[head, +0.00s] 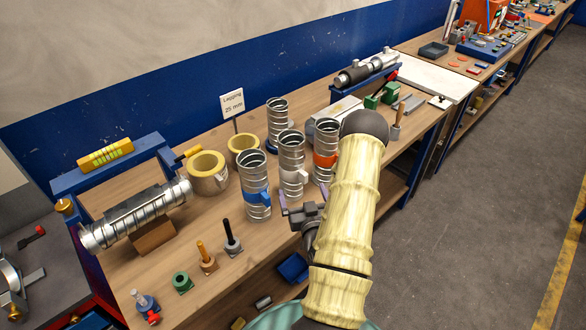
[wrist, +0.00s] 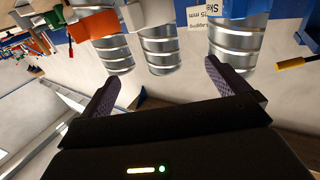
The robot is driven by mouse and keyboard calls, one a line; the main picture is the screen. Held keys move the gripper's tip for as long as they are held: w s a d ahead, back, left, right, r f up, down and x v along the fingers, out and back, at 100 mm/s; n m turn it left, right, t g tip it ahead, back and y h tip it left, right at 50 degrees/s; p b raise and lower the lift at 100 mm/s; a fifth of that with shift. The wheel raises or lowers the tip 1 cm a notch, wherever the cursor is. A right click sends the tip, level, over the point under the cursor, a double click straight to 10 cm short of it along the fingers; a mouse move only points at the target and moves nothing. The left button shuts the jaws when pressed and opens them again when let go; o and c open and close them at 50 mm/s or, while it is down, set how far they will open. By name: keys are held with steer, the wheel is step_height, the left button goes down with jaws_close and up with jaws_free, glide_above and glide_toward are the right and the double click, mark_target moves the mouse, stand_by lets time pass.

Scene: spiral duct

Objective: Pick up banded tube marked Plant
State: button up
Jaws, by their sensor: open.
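Several upright ribbed metal tubes stand on the wooden bench. One has a blue band (head: 257,198), one a white band (head: 293,174), one an orange band (head: 325,160); another tube (head: 277,116) stands behind. I cannot read "Plant" on any band. My gripper (head: 301,202) is open and empty, just in front of the white-banded tube. In the wrist view, which is upside down, the orange-banded (wrist: 112,52), white-banded (wrist: 158,48) and blue-banded (wrist: 237,42) tubes stand beyond my gripper (wrist: 162,74). The white-banded tube is roughly between the fingertips, apart from them.
A "Lagging 25 mm" sign (head: 232,103) stands behind the tubes. Yellow-lined collars (head: 208,170), a long spiral duct (head: 138,215) on a rest and small handled tools (head: 232,240) lie to the left. Green blocks (head: 372,100) are behind right. My arm covers the bench's front right.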

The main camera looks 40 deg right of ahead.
mark_target(293, 164)
steer(key=shift+w+f, duration=0.1)
steer(key=b+x, duration=0.4)
steer(key=b, duration=0.7)
steer(key=shift+w+d+f, duration=0.1)
steer(key=shift+f, duration=0.05)
steer(key=b, duration=0.4)
steer(key=shift+w+d, duration=0.1)
steer(key=shift+w, duration=0.15)
steer(key=p+x, duration=0.1)
steer(key=x, duration=0.3)
steer(key=p+x, duration=0.1)
steer(key=x, duration=0.1)
steer(key=shift+w+d+r+p, duration=0.2)
steer(key=shift+w+r+p, duration=0.15)
steer(key=shift+w+d+f, duration=0.1)
steer(key=shift+w, duration=0.1)
steer(key=shift+w, duration=0.1)
